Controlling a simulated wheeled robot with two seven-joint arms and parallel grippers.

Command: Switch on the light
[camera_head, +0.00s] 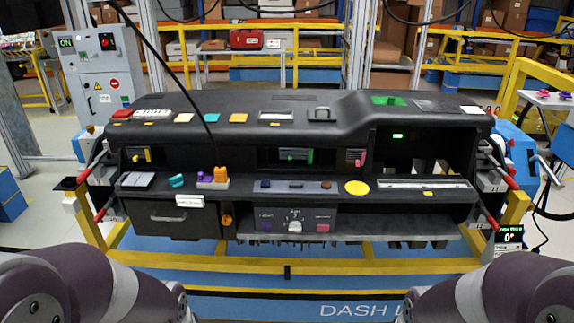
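The black dashboard module (330,130) stands across the middle of the head view on a yellow frame. A lower centre panel (278,215) carries a white knob (295,227) with a purple control (265,226) on its left and a pink control (323,228) on its right. The small lettering around them is too blurred to read surely. An orange knob (226,220) sits left of this panel. I cannot tell which control works the light. My arms come in at the lower left and lower right corners, apart from the dashboard; neither gripper shows.
Above the panel are an orange and white block (214,177), a teal piece (176,181) and a yellow disc (357,187). Red handles (489,216) stick out at the sides. A dark cable (190,95) hangs in front. A grey control cabinet (101,75) stands at back left.

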